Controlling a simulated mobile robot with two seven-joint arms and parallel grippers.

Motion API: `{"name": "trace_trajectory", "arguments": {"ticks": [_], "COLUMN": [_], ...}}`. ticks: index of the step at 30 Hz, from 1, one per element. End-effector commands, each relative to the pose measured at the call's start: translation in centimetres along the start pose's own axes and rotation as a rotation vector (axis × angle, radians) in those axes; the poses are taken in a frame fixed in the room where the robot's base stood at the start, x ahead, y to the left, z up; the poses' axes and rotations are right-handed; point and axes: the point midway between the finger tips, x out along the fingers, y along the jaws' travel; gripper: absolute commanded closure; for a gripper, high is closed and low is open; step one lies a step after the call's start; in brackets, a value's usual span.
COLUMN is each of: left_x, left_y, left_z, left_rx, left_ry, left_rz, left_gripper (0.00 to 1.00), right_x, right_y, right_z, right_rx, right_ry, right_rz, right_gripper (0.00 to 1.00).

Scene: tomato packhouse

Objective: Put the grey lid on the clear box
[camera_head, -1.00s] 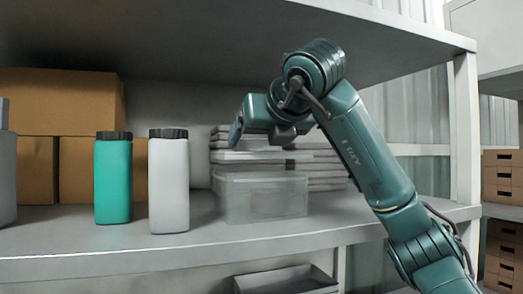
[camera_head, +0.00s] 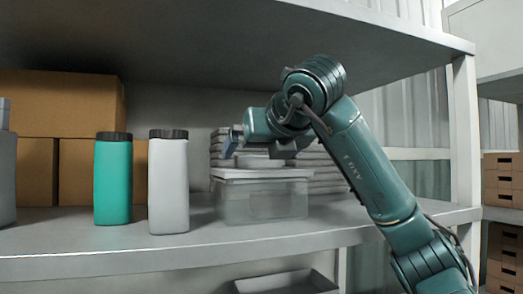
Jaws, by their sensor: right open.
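The clear box (camera_head: 262,204) stands on the shelf right of the white bottle. The grey lid (camera_head: 285,174) lies flat across its top, roughly level, and reaches slightly past the box at both ends. A raised grip (camera_head: 258,161) shows on the lid's top. My right gripper (camera_head: 257,150) is open just above the lid, its fingers apart on either side of the grip. Whether a finger touches the lid I cannot tell. My left gripper is not in view.
A white bottle (camera_head: 168,187) and a green bottle (camera_head: 113,180) stand left of the box. Stacked grey slabs (camera_head: 325,178) stand close behind it. Cardboard boxes (camera_head: 75,108) fill the back left. The upper shelf (camera_head: 200,45) hangs above my arm. Bare shelf lies in front.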

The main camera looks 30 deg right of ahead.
Motion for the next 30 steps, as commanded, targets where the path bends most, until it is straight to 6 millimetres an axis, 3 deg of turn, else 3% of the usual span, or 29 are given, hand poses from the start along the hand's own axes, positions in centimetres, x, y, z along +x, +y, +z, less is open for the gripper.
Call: {"name": "trace_trajectory", "arguments": {"ticks": [5, 14, 18, 24, 30], "left_x": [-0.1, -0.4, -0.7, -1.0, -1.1], "left_y": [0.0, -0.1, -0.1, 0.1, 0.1], "left_z": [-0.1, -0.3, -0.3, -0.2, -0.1], "left_rx": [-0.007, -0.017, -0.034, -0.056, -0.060], "left_ry": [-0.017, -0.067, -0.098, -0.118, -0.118], "left_rz": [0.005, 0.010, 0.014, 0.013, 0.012], "left_gripper": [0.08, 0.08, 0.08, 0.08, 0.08], "right_x": [-1.2, -8.0, -10.1, -11.8, -12.2], "right_y": [0.0, -0.1, -0.1, 0.0, 0.0], "right_z": [0.5, 0.7, 0.6, 0.4, 0.3], "right_rx": [-0.001, -0.002, -0.001, -0.002, -0.001], "right_ry": [-0.004, -0.009, -0.007, -0.003, -0.001], "right_rz": [0.001, -0.001, -0.003, 0.000, 0.000], "right_gripper": [0.00, 0.00, 0.00, 0.00, 0.00]}}
